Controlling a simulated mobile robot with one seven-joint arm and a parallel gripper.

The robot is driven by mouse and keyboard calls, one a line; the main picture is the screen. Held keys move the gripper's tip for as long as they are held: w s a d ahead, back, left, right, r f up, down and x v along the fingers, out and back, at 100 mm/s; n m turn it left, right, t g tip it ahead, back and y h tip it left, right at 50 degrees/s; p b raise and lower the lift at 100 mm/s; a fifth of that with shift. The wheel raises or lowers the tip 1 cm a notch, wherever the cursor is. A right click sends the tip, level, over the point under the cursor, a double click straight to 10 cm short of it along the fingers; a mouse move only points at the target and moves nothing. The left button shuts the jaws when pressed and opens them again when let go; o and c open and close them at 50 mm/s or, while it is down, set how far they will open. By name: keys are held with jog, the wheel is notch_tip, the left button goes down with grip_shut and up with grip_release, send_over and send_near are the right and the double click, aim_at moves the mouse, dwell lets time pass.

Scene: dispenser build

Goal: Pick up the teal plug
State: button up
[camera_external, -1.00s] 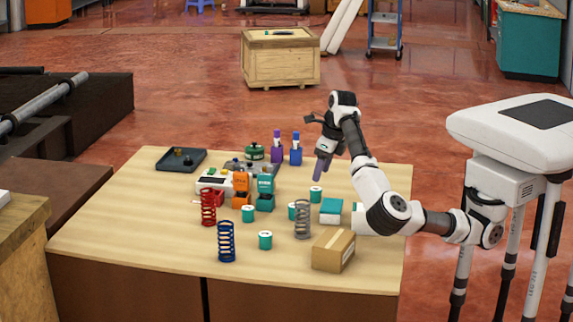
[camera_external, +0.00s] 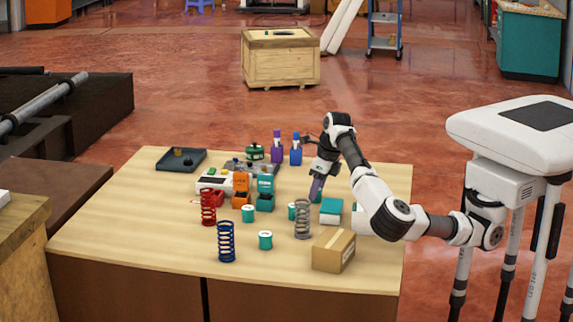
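Several small teal cylinders with white tops stand on the table; I cannot tell which, if any, is the teal plug. One teal cylinder (camera_external: 316,198) is at my gripper (camera_external: 317,188), mostly hidden by it. The gripper points down with its fingers at or just above that cylinder; contact and finger opening are too small to tell. Other teal cylinders stand left of a grey spring (camera_external: 302,219), at the front (camera_external: 265,240) and beside the orange dispenser (camera_external: 249,213).
A teal-and-white box (camera_external: 331,211) and a cardboard box (camera_external: 334,251) stand near my arm. Red (camera_external: 208,207) and blue (camera_external: 226,242) springs stand to the left. Orange (camera_external: 241,186) and teal (camera_external: 265,190) dispensers, bottles (camera_external: 296,153) and a dark tray (camera_external: 166,163) are farther back. The left front table is clear.

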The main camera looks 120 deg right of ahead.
jog(key=c, duration=0.6)
jog(key=shift+r, duration=0.15)
